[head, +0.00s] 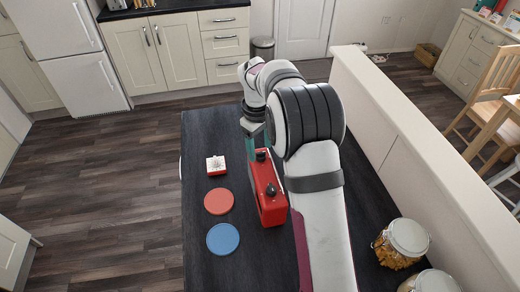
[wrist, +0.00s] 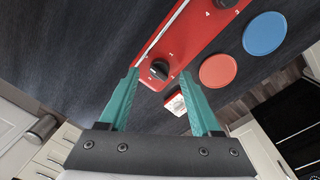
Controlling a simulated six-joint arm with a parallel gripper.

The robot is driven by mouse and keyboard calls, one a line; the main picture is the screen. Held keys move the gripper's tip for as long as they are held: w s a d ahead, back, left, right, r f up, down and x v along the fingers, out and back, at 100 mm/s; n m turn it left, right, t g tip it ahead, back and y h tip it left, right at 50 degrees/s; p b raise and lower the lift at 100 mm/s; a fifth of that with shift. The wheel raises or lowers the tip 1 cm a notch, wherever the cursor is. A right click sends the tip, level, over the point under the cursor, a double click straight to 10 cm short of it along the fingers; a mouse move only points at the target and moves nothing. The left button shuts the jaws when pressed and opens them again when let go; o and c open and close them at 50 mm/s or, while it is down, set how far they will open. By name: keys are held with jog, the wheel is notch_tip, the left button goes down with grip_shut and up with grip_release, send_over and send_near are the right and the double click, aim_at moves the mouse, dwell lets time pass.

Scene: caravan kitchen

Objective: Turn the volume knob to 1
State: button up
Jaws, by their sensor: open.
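A red box (head: 270,208) with black knobs on its face stands on the dark table. The far knob (head: 261,155) is by my gripper (head: 251,147); the near knob (head: 271,190) is apart from it. In the wrist view, a black knob (wrist: 160,69) shows between the tips of my open teal fingers (wrist: 160,74), with small white marks around it on the red face (wrist: 187,35). Whether the fingers touch it, I cannot tell. Another knob (wrist: 227,2) is cut off at the top edge. Which knob is for volume, and its exact setting, are too small to read.
A red coaster (head: 219,201), a blue coaster (head: 223,239) and a small white-and-red item (head: 216,165) lie left of the box. Glass jars (head: 407,238) stand at the right near edge, by a low white wall (head: 420,165). The table's left side is mostly clear.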

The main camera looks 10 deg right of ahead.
jog(key=shift+f, duration=0.95)
grip_shut()
